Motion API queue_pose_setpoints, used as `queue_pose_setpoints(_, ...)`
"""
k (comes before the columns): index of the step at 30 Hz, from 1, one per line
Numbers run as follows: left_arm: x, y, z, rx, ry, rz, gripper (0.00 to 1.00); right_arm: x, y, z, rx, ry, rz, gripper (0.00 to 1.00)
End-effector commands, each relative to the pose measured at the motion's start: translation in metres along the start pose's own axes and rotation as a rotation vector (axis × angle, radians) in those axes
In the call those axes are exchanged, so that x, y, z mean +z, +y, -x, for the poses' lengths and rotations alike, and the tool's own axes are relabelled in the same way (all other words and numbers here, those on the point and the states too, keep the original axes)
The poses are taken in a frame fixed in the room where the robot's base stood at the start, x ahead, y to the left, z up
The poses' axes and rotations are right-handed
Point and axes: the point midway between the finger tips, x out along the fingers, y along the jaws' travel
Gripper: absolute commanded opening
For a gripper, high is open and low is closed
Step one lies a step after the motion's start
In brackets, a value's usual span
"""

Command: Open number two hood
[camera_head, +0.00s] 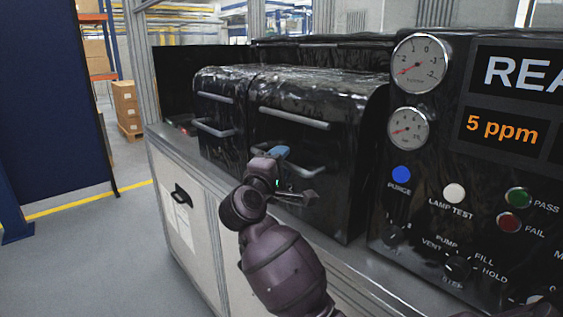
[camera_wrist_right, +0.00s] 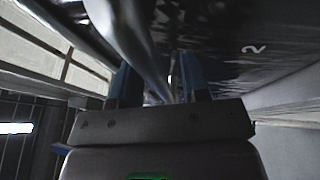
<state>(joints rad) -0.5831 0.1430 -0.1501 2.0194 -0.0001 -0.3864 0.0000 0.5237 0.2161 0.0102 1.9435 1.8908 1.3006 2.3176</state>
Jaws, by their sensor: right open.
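Two black hoods stand side by side on the bench in the head view. The nearer hood (camera_head: 335,135) has an upper bar and a lower grey handle (camera_head: 306,171). A white "2" (camera_wrist_right: 254,49) shows on its dark surface in the right wrist view. My right gripper (camera_head: 279,153) is at the left part of this lower handle. In the right wrist view, its blue fingers (camera_wrist_right: 160,85) are apart, and the grey bar runs between them. Contact cannot be told. The hood's front looks closed. My left gripper is not in view.
The farther hood (camera_head: 220,118) stands left of it. A black control panel (camera_head: 450,165) with gauges and buttons stands close on the right. The bench (camera_head: 180,150) runs beneath the hoods. Open floor (camera_head: 110,255) lies to the left, with a dark blue partition (camera_head: 50,110).

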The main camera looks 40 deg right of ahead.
Motion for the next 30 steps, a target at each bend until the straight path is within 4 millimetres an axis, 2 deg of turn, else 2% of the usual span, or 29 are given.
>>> queue_pose_setpoints(5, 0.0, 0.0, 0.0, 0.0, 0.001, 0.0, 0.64, 0.0, 0.0, 0.0, 0.0, 0.0, 0.0, 0.4)
queue_pose_setpoints(13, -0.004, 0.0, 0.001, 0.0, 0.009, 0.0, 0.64, 0.0, 0.0, 0.0, 0.0, 0.0, 0.0, 0.0)
queue_pose_setpoints(23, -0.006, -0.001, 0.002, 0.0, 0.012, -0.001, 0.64, 0.0, 0.002, -0.001, -0.006, 0.0, -0.003, 0.0)
queue_pose_setpoints(30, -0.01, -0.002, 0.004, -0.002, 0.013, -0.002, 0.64, 0.005, 0.026, -0.012, -0.059, -0.001, -0.032, 0.0)
